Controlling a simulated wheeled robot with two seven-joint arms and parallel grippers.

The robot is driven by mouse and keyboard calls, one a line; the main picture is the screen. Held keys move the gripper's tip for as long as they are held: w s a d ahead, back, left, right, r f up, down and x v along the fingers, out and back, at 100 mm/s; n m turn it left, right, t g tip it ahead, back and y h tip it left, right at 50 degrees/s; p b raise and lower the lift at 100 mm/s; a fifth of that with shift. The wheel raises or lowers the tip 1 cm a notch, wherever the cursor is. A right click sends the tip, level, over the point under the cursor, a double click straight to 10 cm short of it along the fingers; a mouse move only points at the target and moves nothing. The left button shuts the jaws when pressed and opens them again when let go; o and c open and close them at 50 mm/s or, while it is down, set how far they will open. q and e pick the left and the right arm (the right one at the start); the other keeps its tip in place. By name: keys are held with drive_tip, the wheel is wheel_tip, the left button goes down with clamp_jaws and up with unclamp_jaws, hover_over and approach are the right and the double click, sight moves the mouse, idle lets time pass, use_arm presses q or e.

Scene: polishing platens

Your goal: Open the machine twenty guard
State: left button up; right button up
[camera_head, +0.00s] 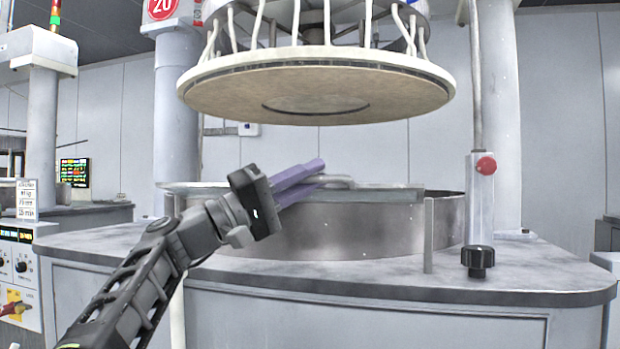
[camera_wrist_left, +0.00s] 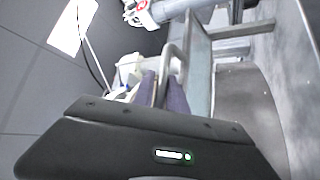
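The machine with the red number 20 sign (camera_head: 162,8) stands in front of me. Its guard (camera_head: 395,196) shows nearly edge-on as a long grey panel across the front of the round steel basin (camera_head: 370,230). A light grey loop handle (camera_head: 340,182) sits on the guard. My left gripper (camera_head: 318,175) has its purple fingers at the handle's left part. In the left wrist view, the handle (camera_wrist_left: 172,62) runs between the two close fingers (camera_wrist_left: 164,85), which appear shut on it. The guard panel (camera_wrist_left: 198,65) is beside them. My right gripper is not in view.
The large round upper plate (camera_head: 315,90) hangs above the basin and my gripper. A post with a red knob (camera_head: 486,165) and a black knob (camera_head: 478,260) stand at the right. The grey worktop (camera_head: 540,275) is bare at right. A control panel (camera_head: 18,265) is at far left.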

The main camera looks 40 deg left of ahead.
use_arm(q)
drive_tip(key=o, duration=0.3)
drive_tip(key=shift+o, duration=0.2)
drive_tip(key=shift+s, duration=0.1)
